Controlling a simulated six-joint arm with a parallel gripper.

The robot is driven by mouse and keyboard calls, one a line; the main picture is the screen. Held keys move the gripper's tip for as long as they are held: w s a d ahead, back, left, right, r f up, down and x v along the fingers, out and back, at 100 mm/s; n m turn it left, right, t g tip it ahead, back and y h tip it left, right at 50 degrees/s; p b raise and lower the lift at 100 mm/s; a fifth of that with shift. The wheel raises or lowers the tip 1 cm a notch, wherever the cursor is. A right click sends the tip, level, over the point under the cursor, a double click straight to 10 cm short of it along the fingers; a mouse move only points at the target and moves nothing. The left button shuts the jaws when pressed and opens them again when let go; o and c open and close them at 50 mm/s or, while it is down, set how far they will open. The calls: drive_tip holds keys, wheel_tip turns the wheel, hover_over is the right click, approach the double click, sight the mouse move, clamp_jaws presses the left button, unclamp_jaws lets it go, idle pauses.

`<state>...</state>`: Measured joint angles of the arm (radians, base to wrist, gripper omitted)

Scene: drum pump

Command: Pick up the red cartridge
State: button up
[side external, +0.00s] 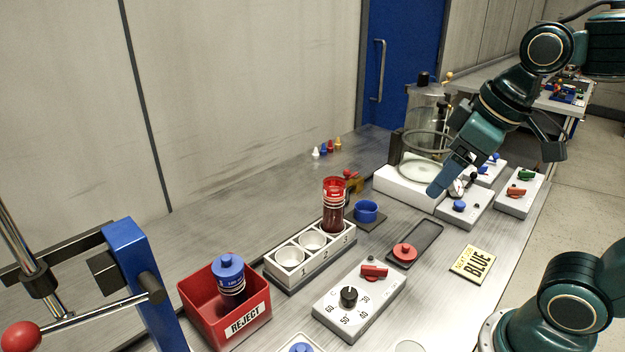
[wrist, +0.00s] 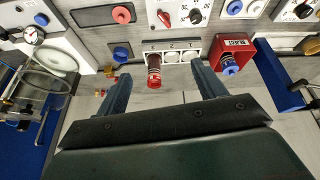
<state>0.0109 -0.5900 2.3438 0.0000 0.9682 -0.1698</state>
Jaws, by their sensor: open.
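The red cartridge (side external: 335,208) stands upright in slot 3 of the white numbered rack (side external: 290,278). Its dark red body rises above the slot, with a bright red top. In the wrist view the red cartridge (wrist: 154,76) shows at the rack's left end. My gripper (side external: 440,186) is raised to the right of the rack in the side view, well apart from the cartridge. In the wrist view my gripper (wrist: 160,74) has its fingers spread wide with nothing held. The cartridge appears between them in the picture, but farther off. Slots 1 and 2 are empty.
A red REJECT bin (side external: 247,334) holds a blue-capped cartridge (side external: 230,285). A blue cup (side external: 366,211) stands beside the rack. A control box with dials (side external: 333,305), a tray with a red cap (side external: 405,252) and a yellow BLUE card (side external: 470,263) lie nearby. A glass vessel stands behind my gripper.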

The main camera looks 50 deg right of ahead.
drive_tip(key=w+d+r+n+g, duration=0.1)
drive_tip(key=w+n, duration=0.2)
drive_tip(key=w, duration=0.3)
drive_tip(key=w+r+n+g, duration=0.1)
drive_tip(key=w+r+n, duration=0.1)
drive_tip(key=w, duration=0.4)
drive_tip(key=n+g, duration=0.3)
drive_tip(key=n, duration=0.3)
hover_over(334, 184)
drive_tip(key=s+a, duration=0.2)
wheel_tip(334, 184, down, 4)
drive_tip(key=shift+w+d, duration=0.2)
drive_tip(key=shift+w, duration=0.1)
drive_tip(key=shift+f, duration=4.25)
drive_tip(key=shift+f, duration=2.6)
drive_tip(key=c, duration=1.5)
